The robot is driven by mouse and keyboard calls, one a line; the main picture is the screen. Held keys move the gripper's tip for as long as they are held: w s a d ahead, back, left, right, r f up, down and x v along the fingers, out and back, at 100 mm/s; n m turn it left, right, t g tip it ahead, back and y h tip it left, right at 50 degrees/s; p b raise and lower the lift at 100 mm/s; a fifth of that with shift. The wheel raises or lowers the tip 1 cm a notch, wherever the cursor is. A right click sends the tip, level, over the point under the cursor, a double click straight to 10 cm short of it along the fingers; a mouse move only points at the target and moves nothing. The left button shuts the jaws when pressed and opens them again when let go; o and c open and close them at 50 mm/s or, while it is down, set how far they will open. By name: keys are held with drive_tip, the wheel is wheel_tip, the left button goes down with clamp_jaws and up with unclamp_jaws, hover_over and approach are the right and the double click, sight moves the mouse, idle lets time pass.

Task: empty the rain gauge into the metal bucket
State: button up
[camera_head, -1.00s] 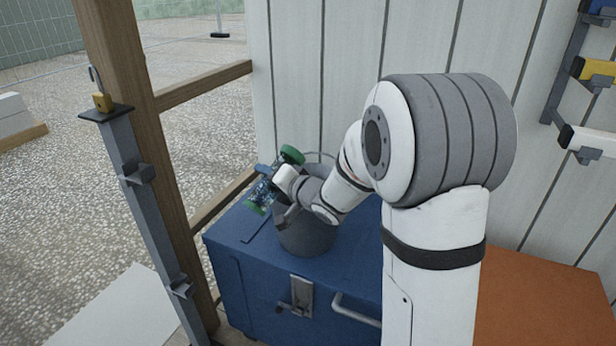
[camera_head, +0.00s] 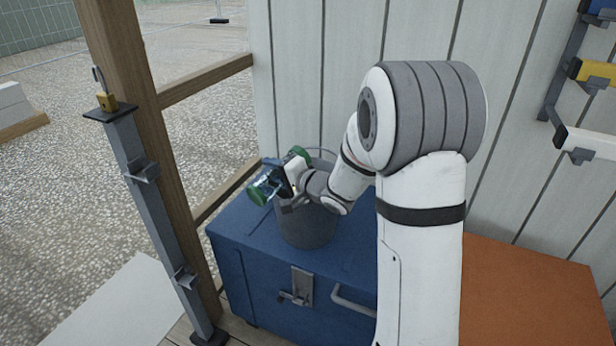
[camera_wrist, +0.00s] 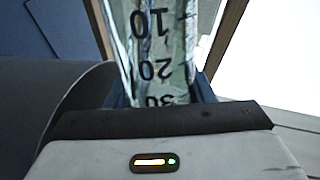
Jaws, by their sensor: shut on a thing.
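The rain gauge (camera_head: 268,187) is a clear tube with green ends. It is tilted, its upper green end to the right and its lower one to the left. My gripper (camera_head: 283,179) is shut on it around the middle. In the wrist view the gauge (camera_wrist: 160,45) shows upside-down marks 10, 20 and 30 between my fingers. The grey metal bucket (camera_head: 307,228) stands upright on the blue chest, just below and behind my gripper. Its rim is partly hidden by my wrist, and its curved side (camera_wrist: 75,85) fills the wrist view's left. I cannot tell whether water is in either.
The blue chest (camera_head: 255,265) has a latch and a handle in front. A wooden post (camera_head: 130,90) and a grey metal post (camera_head: 150,210) stand to the left. A panelled wall (camera_head: 295,60) is close behind. An orange surface (camera_head: 530,285) lies to the right.

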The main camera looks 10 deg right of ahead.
drive_tip(key=shift+w+d+m+p, duration=0.15)
drive_tip(key=shift+m+p, duration=0.55)
drive_tip(key=shift+p, duration=1.05)
drive_tip(key=shift+a+f+p, duration=0.1)
drive_tip(key=shift+a+p, duration=0.1)
drive_tip(key=shift+p, duration=0.25)
drive_tip(key=shift+w+d+f+m+g+y+p, duration=0.15)
drive_tip(key=shift+m+g+y+p, duration=0.2)
drive_tip(key=shift+m+p, duration=0.85)
drive_tip(key=shift+n+p, duration=0.3)
drive_tip(key=shift+p, duration=0.4)
